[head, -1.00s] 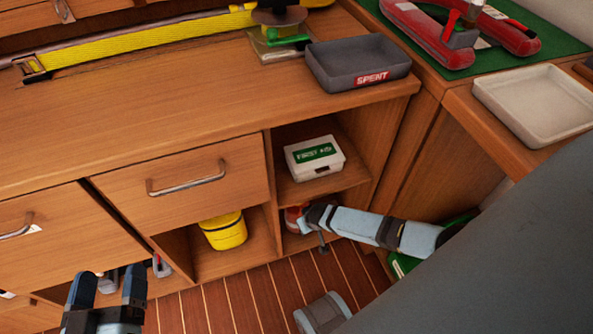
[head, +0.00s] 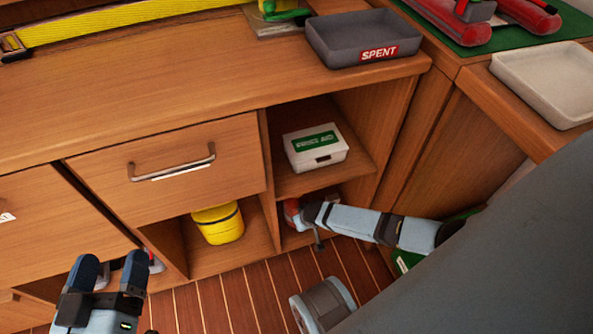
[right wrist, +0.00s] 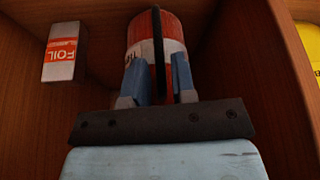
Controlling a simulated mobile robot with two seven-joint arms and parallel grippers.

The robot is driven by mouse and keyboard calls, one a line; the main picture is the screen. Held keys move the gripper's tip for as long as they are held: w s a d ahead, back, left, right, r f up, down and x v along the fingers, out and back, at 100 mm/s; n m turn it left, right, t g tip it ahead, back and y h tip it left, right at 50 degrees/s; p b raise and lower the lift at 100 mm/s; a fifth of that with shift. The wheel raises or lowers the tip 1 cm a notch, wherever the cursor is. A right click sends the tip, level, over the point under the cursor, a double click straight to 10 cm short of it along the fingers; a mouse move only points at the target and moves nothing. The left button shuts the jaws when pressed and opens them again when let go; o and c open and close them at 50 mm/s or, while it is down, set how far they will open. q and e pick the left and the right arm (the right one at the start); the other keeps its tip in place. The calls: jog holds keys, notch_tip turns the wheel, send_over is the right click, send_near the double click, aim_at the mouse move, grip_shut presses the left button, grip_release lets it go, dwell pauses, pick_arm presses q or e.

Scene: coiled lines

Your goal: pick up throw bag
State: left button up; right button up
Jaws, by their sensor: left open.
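A red and white cylinder with a dark strap, which looks like the throw bag (right wrist: 143,30), stands in a cubby. In the head view, a red bit of it (head: 291,211) shows in the lower right cubby. My right gripper (right wrist: 162,80) is at it, one finger on each side of the dark strap; whether the fingers press on anything is unclear. In the head view my right gripper (head: 305,214) hides most of the bag. My left gripper (head: 110,270) is open and empty at the lower left, in front of the cabinet.
A foil box (right wrist: 62,52) stands beside the bag. A yellow container (head: 218,224) is in the neighbouring cubby. A first aid box (head: 316,148) sits on the shelf above. A grey SPENT tray (head: 335,56) is on the counter.

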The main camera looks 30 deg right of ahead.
grip_shut()
jog(key=shift+r, duration=0.1)
